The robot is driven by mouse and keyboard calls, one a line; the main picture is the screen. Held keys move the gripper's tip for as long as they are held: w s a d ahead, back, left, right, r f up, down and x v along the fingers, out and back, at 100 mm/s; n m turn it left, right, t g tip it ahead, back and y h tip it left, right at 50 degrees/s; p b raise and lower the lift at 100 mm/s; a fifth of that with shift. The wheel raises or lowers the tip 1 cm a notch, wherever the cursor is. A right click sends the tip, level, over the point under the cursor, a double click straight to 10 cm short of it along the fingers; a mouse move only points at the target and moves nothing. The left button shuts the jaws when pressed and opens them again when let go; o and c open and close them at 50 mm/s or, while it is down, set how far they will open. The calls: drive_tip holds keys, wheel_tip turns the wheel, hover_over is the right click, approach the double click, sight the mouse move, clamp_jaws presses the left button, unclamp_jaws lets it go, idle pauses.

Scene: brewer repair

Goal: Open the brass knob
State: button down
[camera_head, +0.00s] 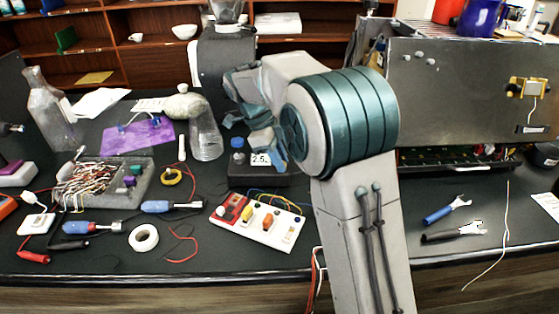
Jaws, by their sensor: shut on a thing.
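I cannot make out a brass knob; it may be hidden behind my arm or gripper. My gripper (250,122) is left of my large teal-banded arm joint, above the black box with a "2.5" display (262,173). Its fingers are small and partly covered by my wrist. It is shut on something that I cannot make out. The grey brewer body (450,95) stands at the right, partly behind my arm. A yellow-brass framed part (528,87) is on its front, well away from my gripper.
A clear glass cylinder (205,135) stands close left of my gripper. A white board with coloured parts (258,220), tools and wires crowd the dark bench.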

drive_tip(key=n+t+b, duration=0.1)
drive_tip(key=n, duration=0.2)
drive_tip(key=n+t+b, duration=0.1)
drive_tip(key=n+b, duration=0.1)
drive_tip(key=n, duration=0.1)
drive_tip(key=shift+s+f+n+t+b, duration=0.1)
drive_tip(key=shift+s+n+t+b, duration=0.1)
drive_tip(key=shift+n+t+b, duration=0.1)
drive_tip(key=n+b, duration=0.1)
drive_tip(key=n, duration=0.1)
drive_tip(key=n+t+y+b, duration=0.1)
drive_tip(key=n, duration=0.2)
drive_tip(key=shift+t+b, duration=0.3)
drive_tip(key=shift+n, duration=0.3)
drive_tip(key=c, duration=1.3)
unclamp_jaws()
drive_tip(key=shift+s, duration=0.1)
